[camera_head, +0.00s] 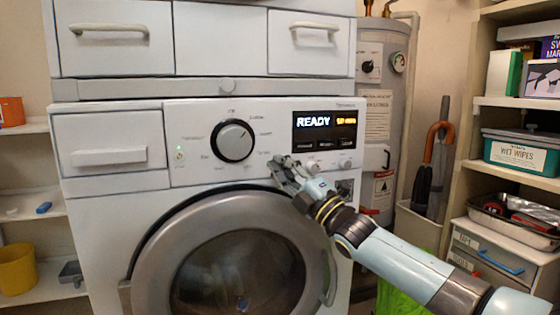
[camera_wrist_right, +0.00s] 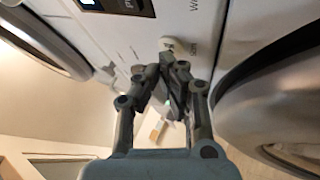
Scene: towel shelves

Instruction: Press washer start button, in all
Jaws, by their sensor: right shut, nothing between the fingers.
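The white washer (camera_head: 95,210) faces me with a shut round door (camera_head: 160,240). Its panel has a dial (camera_head: 232,140), a lit display (camera_head: 325,122) reading "READY", and small round buttons (camera_head: 345,165) below the display. My right gripper (camera_head: 280,165) is shut and empty, with its fingertips in front of the panel's lower edge, left of the buttons. In the right wrist view the shut fingertips (camera_wrist_right: 172,68) are close to a small pale button (camera_wrist_right: 168,44); I cannot tell whether they touch it. Which button is the start button is too small to read. My left gripper is out of view.
White drawers (camera_head: 115,50) sit above the washer. A water heater (camera_head: 380,100) stands behind on the right. Shelves on the right hold a wet wipes box (camera_head: 520,152) and a metal tray (camera_head: 490,209). A yellow bucket (camera_head: 16,270) stands on the left shelf.

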